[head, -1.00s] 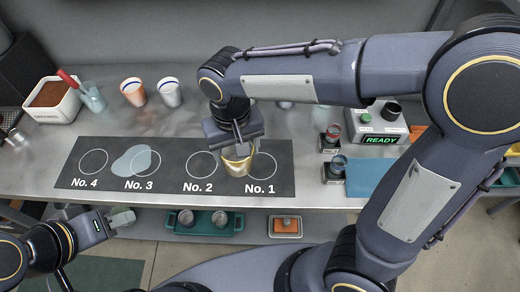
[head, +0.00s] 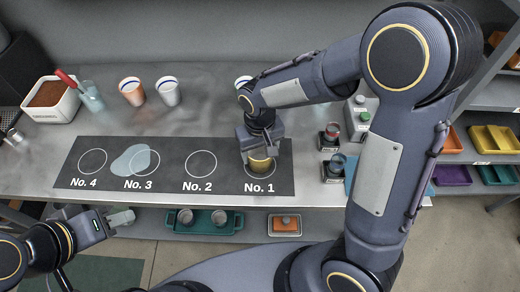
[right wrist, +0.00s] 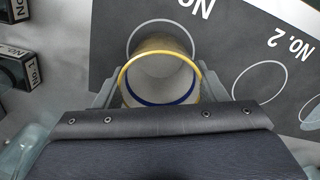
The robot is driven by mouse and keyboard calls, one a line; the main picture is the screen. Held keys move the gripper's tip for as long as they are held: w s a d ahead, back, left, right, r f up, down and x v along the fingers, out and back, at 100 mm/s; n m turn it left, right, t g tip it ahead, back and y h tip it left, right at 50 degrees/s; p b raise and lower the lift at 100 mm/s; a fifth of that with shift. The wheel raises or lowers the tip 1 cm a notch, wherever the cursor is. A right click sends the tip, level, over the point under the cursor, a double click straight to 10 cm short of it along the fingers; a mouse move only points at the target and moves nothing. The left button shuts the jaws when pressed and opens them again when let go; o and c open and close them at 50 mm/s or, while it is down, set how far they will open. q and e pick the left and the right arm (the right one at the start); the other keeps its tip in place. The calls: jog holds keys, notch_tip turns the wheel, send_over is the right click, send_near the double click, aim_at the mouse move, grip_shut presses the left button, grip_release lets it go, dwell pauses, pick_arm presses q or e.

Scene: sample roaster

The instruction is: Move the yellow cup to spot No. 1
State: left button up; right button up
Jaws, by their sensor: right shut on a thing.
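The yellow cup (head: 261,163) is at the No. 1 circle on the dark mat (head: 225,150) in the head view. My right gripper (head: 260,153) is shut on it from above. In the right wrist view the yellow-rimmed cup (right wrist: 161,72) sits between the two fingers, with a pale inside and a blue ring. Part of the No. 1 circle (right wrist: 163,23) shows beyond the cup; the rest is hidden. I cannot tell whether the cup touches the mat. My left gripper (head: 122,218) is at the lower left, away from the cup; its finger gap is unclear.
Circles No. 2 (head: 201,151) and No. 4 are empty; a pale blue patch (head: 130,160) overlaps No. 3. Two cups (head: 132,91) and a brown-filled container (head: 52,100) stand at the back. Small dark holders (head: 333,168) stand right of the mat.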

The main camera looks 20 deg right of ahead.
jog(key=shift+f, duration=0.2)
jog(key=o, duration=1.1)
jog(key=shift+r, duration=0.1)
notch_tip(320, 180, up, 12)
jog(key=shift+s+d+r+m+t+y+p, duration=0.2)
jog(key=shift+s+d+m+t+y, duration=0.35)
jog(key=shift+s+d+t, duration=1.45)
jog(key=shift+s+d+r+m+g+y+p, duration=0.15)
jog(key=shift+s+d+r+m+y, duration=0.5)
jog(key=shift+s, duration=2.75)
jog(key=shift+s+d+f+m+t+y+p, duration=0.15)
jog(key=shift+s+d+t+y, duration=0.7)
jog(key=shift+s+d, duration=1.5)
